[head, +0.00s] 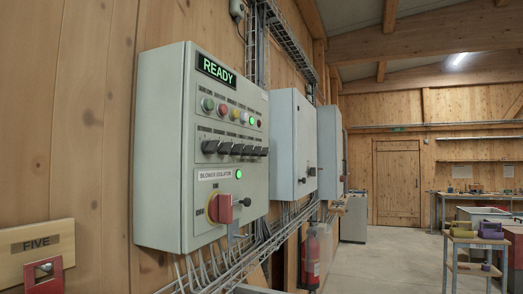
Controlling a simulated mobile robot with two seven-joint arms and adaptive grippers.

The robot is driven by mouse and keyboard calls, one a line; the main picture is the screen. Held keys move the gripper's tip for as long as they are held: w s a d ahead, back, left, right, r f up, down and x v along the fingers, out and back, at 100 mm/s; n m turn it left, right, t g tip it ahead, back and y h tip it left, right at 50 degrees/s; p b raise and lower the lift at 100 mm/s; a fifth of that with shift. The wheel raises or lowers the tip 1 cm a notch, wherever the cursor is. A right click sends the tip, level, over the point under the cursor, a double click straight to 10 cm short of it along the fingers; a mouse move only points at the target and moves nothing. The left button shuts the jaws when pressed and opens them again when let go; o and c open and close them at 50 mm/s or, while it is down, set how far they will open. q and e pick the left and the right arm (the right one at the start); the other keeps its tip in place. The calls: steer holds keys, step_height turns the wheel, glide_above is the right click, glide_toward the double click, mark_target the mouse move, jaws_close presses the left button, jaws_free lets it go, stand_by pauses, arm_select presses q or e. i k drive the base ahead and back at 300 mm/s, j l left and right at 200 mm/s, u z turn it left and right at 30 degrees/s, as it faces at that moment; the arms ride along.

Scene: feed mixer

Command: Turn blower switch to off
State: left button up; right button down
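A grey control cabinet (160,150) hangs on the wooden wall at the left of the head view. Low on its front a label (213,174) appears to read "BLOWER ISOLATOR". Below the label is the blower switch (224,208), a red rotary handle on a yellow plate. I cannot read its position marks. A green lamp (238,174) is lit to the right of the label. Neither of my grippers shows in the head view.
The cabinet also carries a green "READY" display (216,70), several buttons and a row of black selector knobs (236,148). More grey cabinets (293,143) follow along the wall. Cables and a wire tray run below.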

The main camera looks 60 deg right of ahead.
mark_target(265, 151)
steer(key=l+z, duration=0.1)
steer(key=z, duration=1.6)
